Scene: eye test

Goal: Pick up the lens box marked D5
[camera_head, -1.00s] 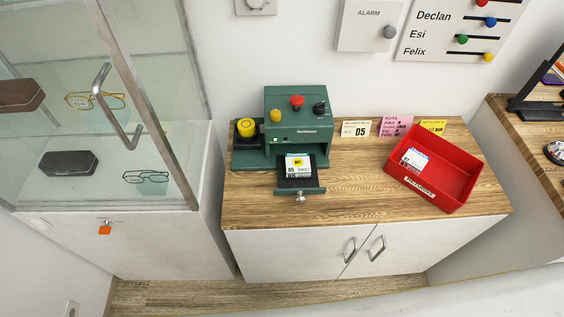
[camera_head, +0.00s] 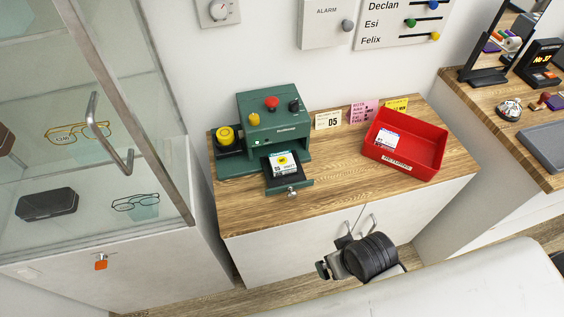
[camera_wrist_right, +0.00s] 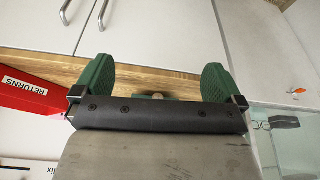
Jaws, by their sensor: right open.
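A small white lens box (camera_head: 283,164) with a yellow patch lies on the dark pulled-out drawer (camera_head: 299,187) of the green machine (camera_head: 270,126). Its print is tiny now; in the earlier head frame it reads D5. My right gripper (camera_head: 323,269) is low in front of the cabinet, below and nearer than the drawer, apart from the box. In the right wrist view, my right gripper (camera_wrist_right: 160,68) has its two green fingers spread and empty. The drawer knob (camera_wrist_right: 157,96) shows between them. The box is hidden there. My left gripper is not in view.
A red RETURNS tray (camera_head: 424,148) stands right of the machine, holding another labelled box (camera_head: 387,138). A D5 card (camera_head: 328,120) stands behind. A glass cabinet (camera_head: 150,120) stands left. The wooden counter (camera_head: 335,165) is bare between drawer and tray.

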